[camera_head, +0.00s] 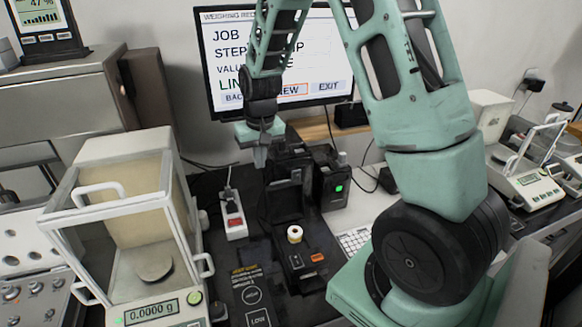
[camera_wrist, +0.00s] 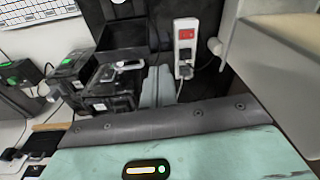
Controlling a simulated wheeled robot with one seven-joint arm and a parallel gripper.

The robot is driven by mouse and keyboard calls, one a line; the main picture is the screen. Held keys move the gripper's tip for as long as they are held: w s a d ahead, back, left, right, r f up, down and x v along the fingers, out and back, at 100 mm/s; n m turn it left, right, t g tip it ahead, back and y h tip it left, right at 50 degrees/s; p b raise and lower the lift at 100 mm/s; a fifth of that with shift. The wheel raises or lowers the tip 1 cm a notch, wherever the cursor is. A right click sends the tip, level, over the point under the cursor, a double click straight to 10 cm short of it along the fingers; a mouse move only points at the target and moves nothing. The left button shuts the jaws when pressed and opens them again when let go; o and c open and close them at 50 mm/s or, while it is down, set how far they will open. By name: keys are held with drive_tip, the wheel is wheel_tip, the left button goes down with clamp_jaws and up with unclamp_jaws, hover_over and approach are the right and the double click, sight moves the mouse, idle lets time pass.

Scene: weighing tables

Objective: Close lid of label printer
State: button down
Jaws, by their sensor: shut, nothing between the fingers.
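The label printer (camera_head: 302,262) is black and sits on the dark table, with an orange button on its front right. Its lid (camera_head: 283,198) stands raised at the back, so the printer is open. A pale label roll (camera_head: 295,234) shows in front of the lid. In the wrist view the raised lid (camera_wrist: 122,38) is at upper middle, and the printer body is mostly out of frame. My gripper (camera_head: 261,157) is shut and empty, pointing down behind and above the lid's top edge. Its fingers (camera_wrist: 157,84) are together in the wrist view. Contact with the lid cannot be told.
A black device with a green light (camera_head: 333,182) stands right of the lid. A power strip (camera_head: 233,215) lies to the left, near the glass-sided balance (camera_head: 150,205). The monitor (camera_head: 275,60) is behind. A keyboard (camera_head: 355,241) lies to the right.

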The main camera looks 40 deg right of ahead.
drive_tip(key=m, duration=0.2)
hover_over(284, 199)
drive_tip(key=w, duration=0.2)
drive_tip(key=f, duration=0.2)
drive_tip(key=shift+n+h, duration=0.3)
drive_tip(key=f+p, duration=0.1)
drive_tip(key=f, duration=0.2)
drive_tip(key=f+p, duration=0.1)
drive_tip(key=f, duration=0.2)
drive_tip(key=f+p, duration=0.1)
drive_tip(key=f, duration=0.2)
drive_tip(key=shift+w+d, duration=0.4)
